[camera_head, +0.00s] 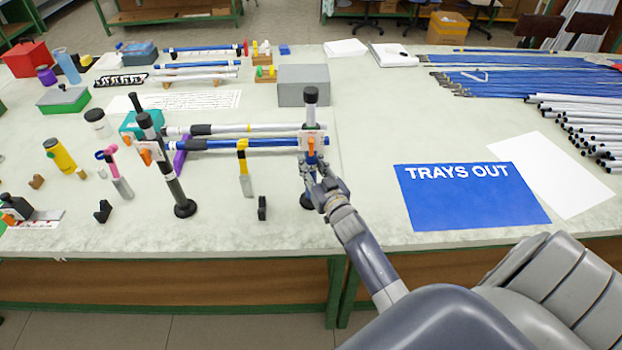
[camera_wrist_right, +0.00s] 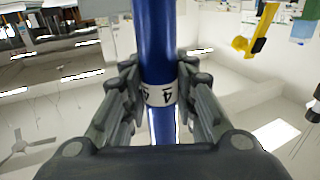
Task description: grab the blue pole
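My right gripper (camera_head: 318,178) is at the right stand, just below the pole's right end. In the right wrist view a blue tube (camera_wrist_right: 157,45) with a white numbered band runs between the fingers of my right gripper (camera_wrist_right: 158,75). The fingers lie close along both sides of it; whether they press on it cannot be told. My left gripper is not in view.
The left stand (camera_head: 172,170) and right stand have black tops and orange knobs. A yellow-handled tool (camera_head: 243,165) lies between them. A grey box (camera_head: 303,84) stands behind. A blue "TRAYS OUT" sheet (camera_head: 470,200) lies at right, with many poles (camera_head: 520,78) farther back.

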